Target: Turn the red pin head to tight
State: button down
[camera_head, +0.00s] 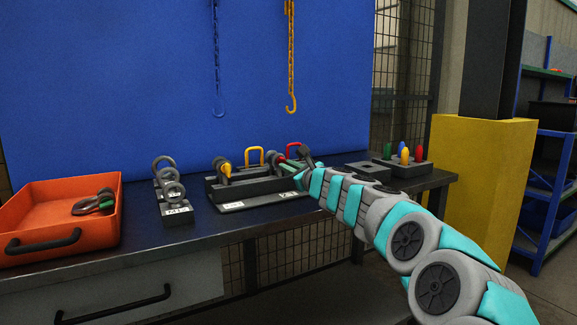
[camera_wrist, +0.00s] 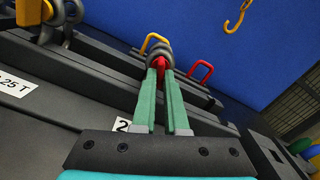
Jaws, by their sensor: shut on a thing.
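The red pin head (camera_wrist: 161,64) shows in the wrist view, between the green fingertips of my gripper (camera_wrist: 161,73). My gripper is shut on it. A dark grey shackle (camera_wrist: 160,48) sits around and behind the pin head. In the head view, my gripper (camera_head: 298,172) reaches in from the right to the right part of the black fixture (camera_head: 250,186) on the table; the wrist hides most of the red pin there. How tight the pin sits cannot be told.
A yellow pin (camera_head: 226,169) with its own shackle stands at the fixture's left. Yellow (camera_head: 254,150) and red handles (camera_wrist: 201,68) rise behind. Labelled shackles (camera_head: 170,185) and an orange tray (camera_head: 65,212) are further left. Coloured pegs (camera_head: 404,157) stand right. Hooks (camera_head: 291,105) hang above.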

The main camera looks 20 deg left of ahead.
jog(key=shift+m, duration=2.2)
jog(key=shift+f, duration=0.1)
jog(key=shift+s, duration=0.1)
jog(key=c, duration=0.9)
grip_release()
jog(key=shift+c, duration=0.2)
jog(key=shift+b+v, duration=1.1)
jog(key=shift+v, duration=2.75)
